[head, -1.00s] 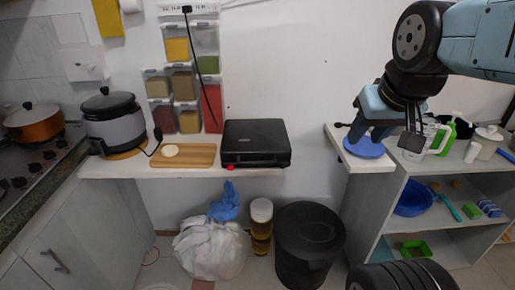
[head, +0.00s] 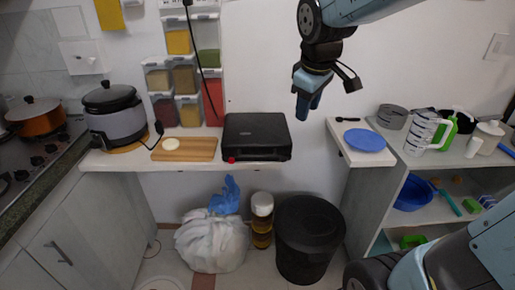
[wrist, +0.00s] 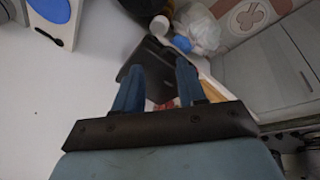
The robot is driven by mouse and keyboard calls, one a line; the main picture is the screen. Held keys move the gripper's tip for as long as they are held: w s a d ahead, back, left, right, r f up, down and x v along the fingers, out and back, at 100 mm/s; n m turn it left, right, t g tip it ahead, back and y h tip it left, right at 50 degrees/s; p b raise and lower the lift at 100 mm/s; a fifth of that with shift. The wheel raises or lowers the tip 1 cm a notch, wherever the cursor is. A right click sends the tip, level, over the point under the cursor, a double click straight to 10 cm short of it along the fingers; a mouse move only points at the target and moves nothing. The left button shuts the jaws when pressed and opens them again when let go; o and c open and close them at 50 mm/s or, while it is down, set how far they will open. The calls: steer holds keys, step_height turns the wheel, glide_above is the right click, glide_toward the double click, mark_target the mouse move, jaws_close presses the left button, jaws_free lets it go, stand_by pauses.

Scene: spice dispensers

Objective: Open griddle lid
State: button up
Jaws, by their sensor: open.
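The griddle (head: 256,136) is a black box with its lid shut. It sits on the white wall shelf, with a small red spot at its front left. It also shows in the wrist view (wrist: 157,72), beyond and partly between my fingers. My gripper (head: 308,112) hangs to the right of the griddle and higher, apart from it, fingers pointing down. In the wrist view my gripper (wrist: 157,88) has its two blue fingers spread, with nothing held between them.
A cutting board (head: 186,149) and a grey cooker (head: 112,118) stand left of the griddle. Spice dispensers (head: 185,80) hang on the wall above, with a black cord in front. A blue plate (head: 366,139) lies on the right shelf. A black bin (head: 309,235) stands below.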

mark_target(258, 155)
steer(key=w+a+f+n+g, duration=0.2)
steer(key=w+a+f+n, duration=0.6)
steer(key=w+a, duration=0.25)
steer(key=f, duration=0.4)
steer(key=w+f, duration=0.1)
steer(key=f, duration=0.8)
steer(key=shift+w+a+f, duration=0.25)
steer(key=shift+w, duration=0.1)
steer(key=shift+c, duration=0.4)
jaws_close()
steer(key=shift+d, duration=0.15)
steer(key=shift+r, duration=0.15)
